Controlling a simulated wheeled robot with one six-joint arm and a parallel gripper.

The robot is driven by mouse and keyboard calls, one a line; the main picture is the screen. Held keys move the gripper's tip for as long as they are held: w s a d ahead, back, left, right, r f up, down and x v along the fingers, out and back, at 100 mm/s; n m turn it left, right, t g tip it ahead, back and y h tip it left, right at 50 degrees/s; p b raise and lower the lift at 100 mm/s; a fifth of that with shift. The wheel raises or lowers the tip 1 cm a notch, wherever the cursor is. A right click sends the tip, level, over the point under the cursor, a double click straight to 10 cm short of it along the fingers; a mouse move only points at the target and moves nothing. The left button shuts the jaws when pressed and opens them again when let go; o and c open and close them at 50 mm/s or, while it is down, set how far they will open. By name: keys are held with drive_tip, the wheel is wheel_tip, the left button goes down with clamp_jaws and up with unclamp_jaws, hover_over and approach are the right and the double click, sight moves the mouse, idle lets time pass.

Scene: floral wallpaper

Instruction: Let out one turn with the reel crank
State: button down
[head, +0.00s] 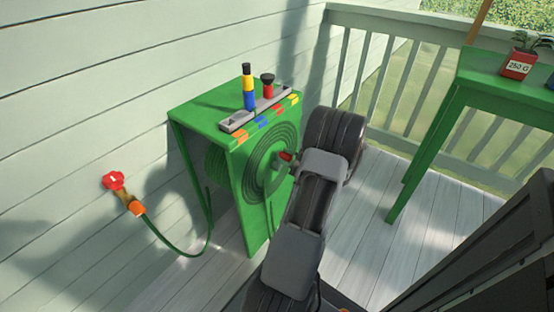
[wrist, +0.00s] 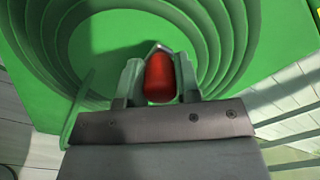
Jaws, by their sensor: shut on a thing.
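A green hose reel box (head: 247,190) stands on the deck beside the siding wall. Its side panel carries concentric rings, which also fill the wrist view (wrist: 100,45). The red crank knob (wrist: 159,78) sits between the two fingers of my gripper (wrist: 158,80), which is shut on it. In the head view the red knob (head: 286,156) shows as a small spot at the end of my arm, in front of the rings. My arm hides part of the panel and most of the crank in the head view.
A green hose (head: 180,247) runs from the box to a red tap (head: 114,181) on the wall. A grey tray (head: 255,110) with nozzle-like pieces lies on the box. A green table (head: 450,100) with a potted plant (head: 517,63) stands at right. A railing (head: 390,60) closes the back.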

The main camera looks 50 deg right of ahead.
drive_tip(key=shift+s+a, duration=0.1)
idle(0.4)
drive_tip(key=c, duration=0.8)
unclamp_jaws()
drive_tip(key=s+p, duration=0.3)
drive_tip(key=s, duration=1)
drive_tip(key=shift+s, duration=0.35)
